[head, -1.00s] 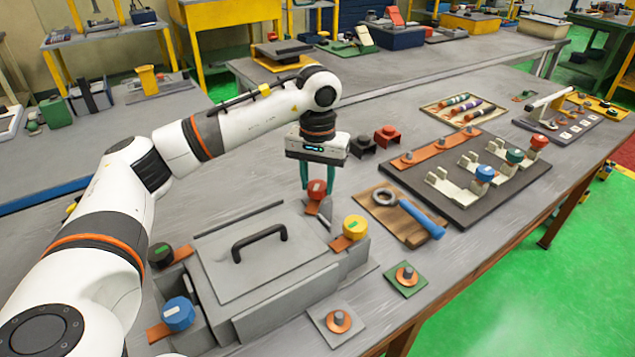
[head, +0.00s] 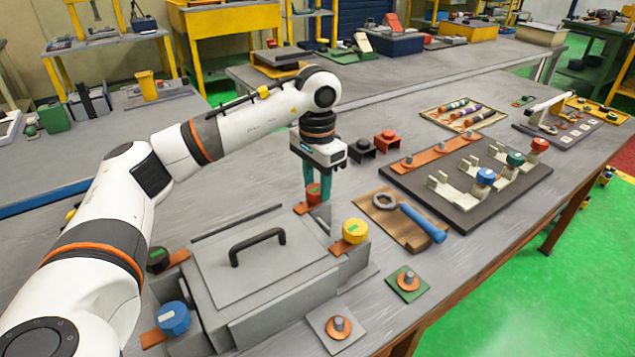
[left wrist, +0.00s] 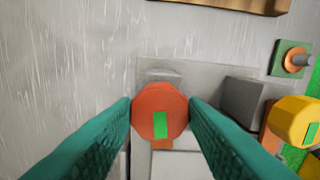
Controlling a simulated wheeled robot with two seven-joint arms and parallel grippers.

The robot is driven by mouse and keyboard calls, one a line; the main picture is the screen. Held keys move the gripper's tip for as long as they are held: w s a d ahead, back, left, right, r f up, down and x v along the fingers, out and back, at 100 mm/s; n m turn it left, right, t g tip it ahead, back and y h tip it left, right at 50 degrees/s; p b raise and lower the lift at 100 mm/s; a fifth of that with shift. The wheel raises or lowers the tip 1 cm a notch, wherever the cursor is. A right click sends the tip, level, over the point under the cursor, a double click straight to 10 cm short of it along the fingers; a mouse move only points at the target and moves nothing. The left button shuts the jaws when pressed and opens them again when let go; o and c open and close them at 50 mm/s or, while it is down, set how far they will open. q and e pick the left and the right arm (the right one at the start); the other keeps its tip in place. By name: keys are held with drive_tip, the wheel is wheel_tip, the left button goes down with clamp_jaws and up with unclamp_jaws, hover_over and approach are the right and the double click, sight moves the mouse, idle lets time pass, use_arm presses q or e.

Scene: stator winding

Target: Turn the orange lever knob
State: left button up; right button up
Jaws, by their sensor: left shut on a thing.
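The orange-red lever knob (head: 313,193) with a green mark on its top stands at the back corner of the grey box (head: 262,262). Its short orange lever (head: 302,209) points left in the head view. My left gripper (head: 318,188) comes down from above with its teal fingers on either side of the knob, shut on it. In the left wrist view, the octagonal knob (left wrist: 160,110) sits between the two teal fingers, its green strip pointing toward the bottom. My right gripper is in neither view.
A blue-handled wrench (head: 424,222) lies on a wooden board to the right. Black and red blocks (head: 386,140) stand behind the gripper.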

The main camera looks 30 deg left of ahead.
sight(316, 189)
use_arm(q)
drive_tip(key=shift+w+a+r, duration=0.1)
drive_tip(key=shift+r, duration=0.15)
drive_tip(key=o, duration=0.8)
drive_tip(key=shift+o, duration=0.8)
drive_tip(key=shift+f, duration=0.1)
wheel_tip(316, 189, up, 12)
drive_tip(key=p, duration=0.1)
drive_tip(key=shift+s, duration=0.2)
